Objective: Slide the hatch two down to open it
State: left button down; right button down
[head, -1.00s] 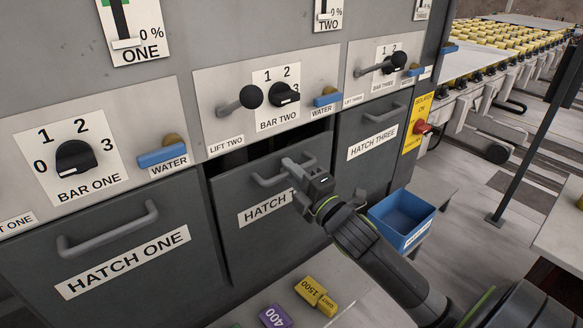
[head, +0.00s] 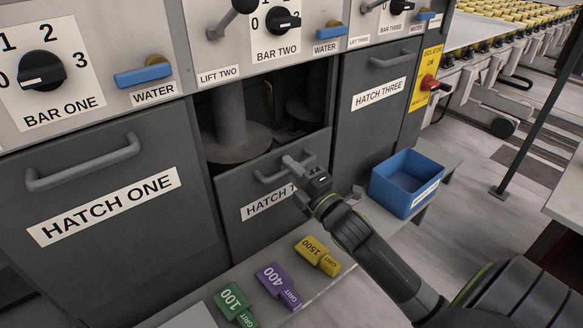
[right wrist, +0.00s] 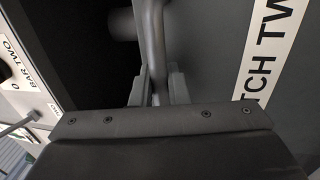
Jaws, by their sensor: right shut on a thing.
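Hatch two (head: 250,226) is a dark grey panel between hatch one and hatch three. It stands partly lowered, with a dark opening above it that shows a round grey disc on a column (head: 236,140). My right gripper (head: 300,168) is shut on the hatch two handle (head: 268,179), and its wrist partly covers the hatch label. In the right wrist view the handle bar (right wrist: 152,45) runs between the two fingers (right wrist: 157,88). My left gripper is not in view.
Below the hatches is a ledge with green (head: 235,303), purple (head: 278,285) and yellow (head: 317,254) grit blocks. A blue bin (head: 405,183) stands to the right, near my right arm. Hatch one (head: 98,205) and hatch three (head: 378,120) are shut.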

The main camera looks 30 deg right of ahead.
jog(key=c, duration=1.5)
grip_release()
